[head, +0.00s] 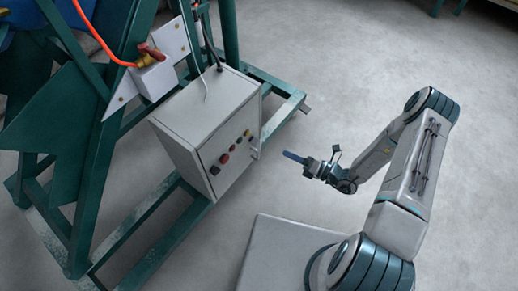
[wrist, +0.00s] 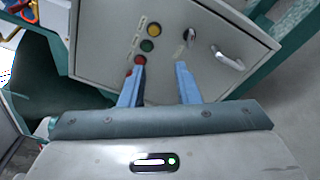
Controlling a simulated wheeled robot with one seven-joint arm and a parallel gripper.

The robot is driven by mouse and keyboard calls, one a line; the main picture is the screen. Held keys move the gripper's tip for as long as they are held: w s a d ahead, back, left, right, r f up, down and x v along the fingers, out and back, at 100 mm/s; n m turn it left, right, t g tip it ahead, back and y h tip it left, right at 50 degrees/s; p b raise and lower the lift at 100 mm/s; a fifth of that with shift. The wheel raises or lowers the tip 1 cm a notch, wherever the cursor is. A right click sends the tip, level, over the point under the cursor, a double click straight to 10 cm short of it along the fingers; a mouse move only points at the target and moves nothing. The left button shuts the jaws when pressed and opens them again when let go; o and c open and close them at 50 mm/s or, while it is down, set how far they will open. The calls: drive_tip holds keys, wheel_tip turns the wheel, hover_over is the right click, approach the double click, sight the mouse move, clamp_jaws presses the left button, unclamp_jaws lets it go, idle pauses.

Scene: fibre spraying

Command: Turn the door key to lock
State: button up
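The grey control cabinet (head: 205,125) stands on the green frame, its front panel facing my arm. In the wrist view, the panel (wrist: 100,35) carries a dark round lock with a silver piece, which looks like the door key (wrist: 190,36), beside a silver door handle (wrist: 227,57). The key's exact angle is too small to tell. My gripper (head: 293,157) is to the right of the cabinet, apart from it. In the wrist view, my gripper's two blue fingers (wrist: 160,80) are spread with nothing between them. The key lies beyond the right fingertip.
A yellow button (wrist: 154,29), a green button (wrist: 148,45) and a red button (wrist: 140,59) sit on the panel left of the key. Green frame beams (head: 285,115) run along the floor around the cabinet. The floor (head: 330,95) behind my gripper is clear.

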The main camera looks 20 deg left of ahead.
sight(254, 141)
wheel_tip(254, 141, down, 6)
drive_tip(key=r+m+t, duration=0.1)
drive_tip(key=m+t, duration=0.1)
drive_tip(key=m, duration=0.2)
drive_tip(key=b+x, duration=0.3)
drive_tip(key=x, duration=1)
drive_tip(key=shift+w+a+f+h, duration=0.25)
drive_tip(key=shift+a+f+h, duration=0.1)
drive_tip(key=shift+f, duration=0.15)
drive_tip(key=shift+c, duration=0.3)
clamp_jaws()
